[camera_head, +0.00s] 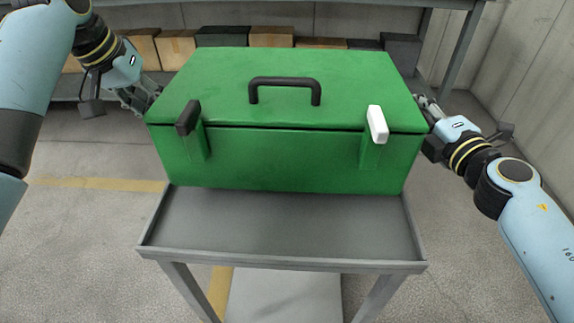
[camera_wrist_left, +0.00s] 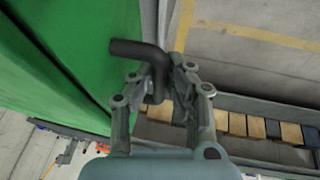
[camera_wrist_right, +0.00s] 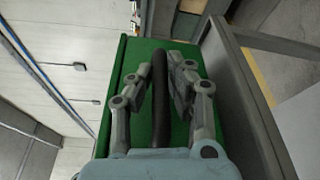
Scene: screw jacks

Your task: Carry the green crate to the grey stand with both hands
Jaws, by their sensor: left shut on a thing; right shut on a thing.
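The green crate (camera_head: 275,160) is large, with a lid, a black top handle (camera_head: 285,84), a black latch at left and a white latch at right. It is over the back part of the grey stand (camera_head: 285,262); I cannot tell whether its bottom touches the tray. My left gripper (camera_head: 148,97) is shut on a black side handle, seen in the left wrist view (camera_wrist_left: 135,48). My right gripper (camera_head: 428,105) is at the crate's right end, shut on the other black side handle (camera_wrist_right: 160,125). In the head view the crate hides both side handles.
The stand's tray has a raised rim, and its front part is bare. Behind the crate a shelf holds several brown and dark boxes (camera_head: 270,37). Concrete walls stand at the back and right. The floor with a yellow line (camera_head: 100,184) is clear at left.

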